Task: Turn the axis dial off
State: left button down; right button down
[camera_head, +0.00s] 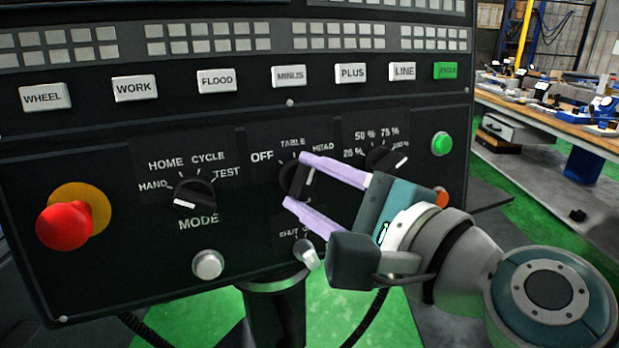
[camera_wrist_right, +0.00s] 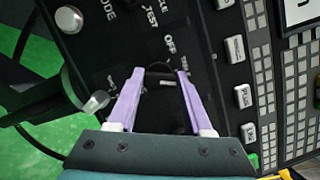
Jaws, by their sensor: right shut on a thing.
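The axis dial (camera_head: 297,181) is a black knob on the dark control panel, below the labels OFF, TABLE and HEAD. Its white mark points up and to the right, toward the HEAD side. My right gripper (camera_head: 295,180) has its two lilac fingers on either side of the knob, one above and one below, and is shut on it. In the right wrist view the dial (camera_wrist_right: 166,84) sits between the fingertips, with its white mark showing. The fingers hide part of the knob's edges. My left gripper is not in view.
The mode dial (camera_head: 193,193) is to the left, the percent dial (camera_head: 386,160) to the right, close to my gripper. A small light lever (camera_head: 306,254) is below. A red emergency button (camera_head: 66,226), a green button (camera_head: 441,143) and labelled keys (camera_head: 289,76) are also on the panel.

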jog(key=n+g+p, duration=0.1)
jog(key=n, duration=0.3)
jog(key=shift+r+p, duration=0.2)
jog(key=shift+p, duration=0.2)
jog(key=n+p, duration=0.1)
jog(key=n, duration=0.1)
jog(key=shift+n+g+h+p, duration=0.3)
jog(key=shift+g+p, duration=0.1)
jog(key=n+p, duration=0.3)
jog(key=shift+n+g+h, duration=0.3)
jog(key=shift+n+h, duration=0.1)
jog(key=shift+f+n+h+p, duration=0.1)
jog(key=shift+n+h+p, duration=0.3)
jog(key=shift+n+p, duration=0.5)
jog(key=shift+n, duration=0.3)
jog(key=shift+c, duration=1.5)
grip_release()
